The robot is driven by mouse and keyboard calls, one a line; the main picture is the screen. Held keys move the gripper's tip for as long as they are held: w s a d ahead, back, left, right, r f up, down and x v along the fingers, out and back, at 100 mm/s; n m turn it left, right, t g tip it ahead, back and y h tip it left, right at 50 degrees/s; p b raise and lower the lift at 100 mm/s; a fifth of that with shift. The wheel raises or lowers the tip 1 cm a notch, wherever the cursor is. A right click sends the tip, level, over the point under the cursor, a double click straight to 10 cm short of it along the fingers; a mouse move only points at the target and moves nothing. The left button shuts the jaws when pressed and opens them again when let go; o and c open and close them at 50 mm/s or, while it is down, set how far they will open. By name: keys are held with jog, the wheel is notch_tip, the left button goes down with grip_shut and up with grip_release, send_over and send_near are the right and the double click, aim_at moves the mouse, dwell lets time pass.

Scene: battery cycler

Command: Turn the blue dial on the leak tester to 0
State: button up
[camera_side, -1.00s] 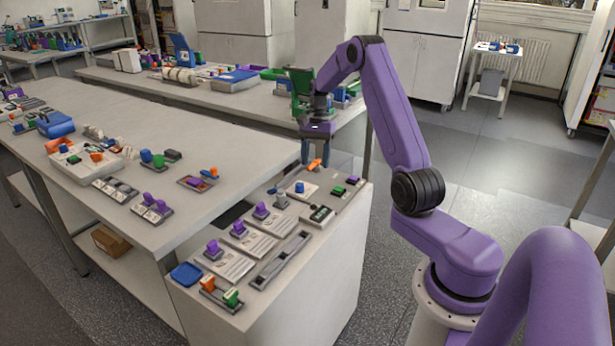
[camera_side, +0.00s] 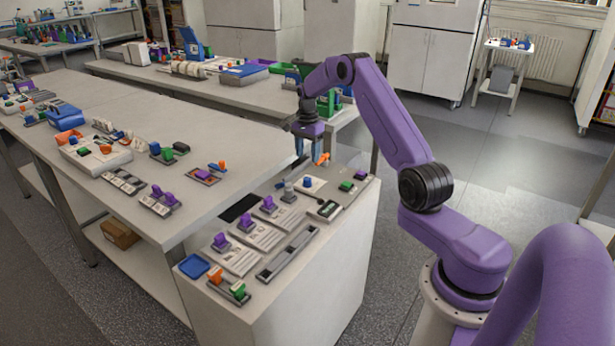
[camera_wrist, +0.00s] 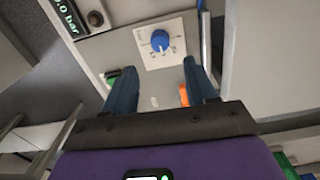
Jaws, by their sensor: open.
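The blue dial (camera_side: 308,182) sits on a square white plate (camera_side: 316,188) on the small bench's top. In the wrist view the dial (camera_wrist: 160,40) is seen from above, with a ring of marks on the plate; the numbers are too small to read. My gripper (camera_side: 312,150) is open and empty, above and behind the dial in the side view. In the wrist view its two blue fingers (camera_wrist: 160,70) point toward the dial, which lies ahead of their tips, between their lines. The fingers do not touch the dial.
An orange handle (camera_side: 322,159) is close by the fingers. A green part (camera_side: 346,186) lies right of the dial. A display reading "bar" (camera_wrist: 68,15) and a dark knob (camera_wrist: 96,19) lie beside the white plate. Several purple-handled parts (camera_side: 268,204) stand farther forward.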

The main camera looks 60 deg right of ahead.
aim_at(307, 178)
notch_tip(307, 178, down, 9)
jog(key=shift+f, duration=0.2)
dwell(0.3)
jog(key=c, duration=1.1)
